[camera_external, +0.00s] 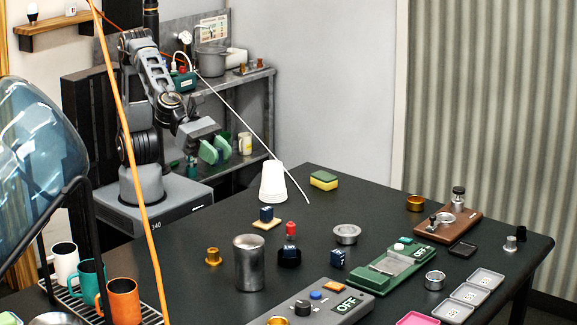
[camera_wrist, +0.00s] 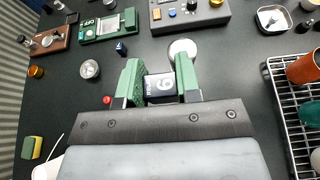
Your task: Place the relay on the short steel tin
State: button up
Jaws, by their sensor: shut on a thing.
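My gripper (camera_external: 215,150) is raised behind the table's far left edge, well away from the tins. In the wrist view my gripper (camera_wrist: 160,82) has its green fingers shut on a dark block with a white marking, the relay (camera_wrist: 161,86). In the external view the fingers mostly hide the relay. A short, plain steel tin (camera_external: 435,280) stands at the table's right, near the grey trays. A low, wide-rimmed steel dish (camera_external: 346,234) stands mid-table and also shows in the wrist view (camera_wrist: 90,69). A tall steel can (camera_external: 249,262) stands nearer the front.
A green device (camera_external: 393,266) and a grey control box (camera_external: 325,304) lie nearer the front. Mugs fill a rack at left.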

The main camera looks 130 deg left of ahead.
jog(key=d+x, duration=0.2)
jog(key=x, duration=0.7)
send_over(251, 240)
jog(key=f, duration=0.5)
jog(key=shift+s+f, duration=0.3)
jog(key=shift+f, duration=0.05)
jog(key=f, duration=0.1)
jog(key=f+b, duration=0.1)
jog(key=shift+w+f, duration=0.3)
jog(key=shift+f, duration=0.55)
jog(key=shift+f+b, duration=0.2)
jog(key=shift+b, duration=0.2)
jog(key=o, duration=0.9)
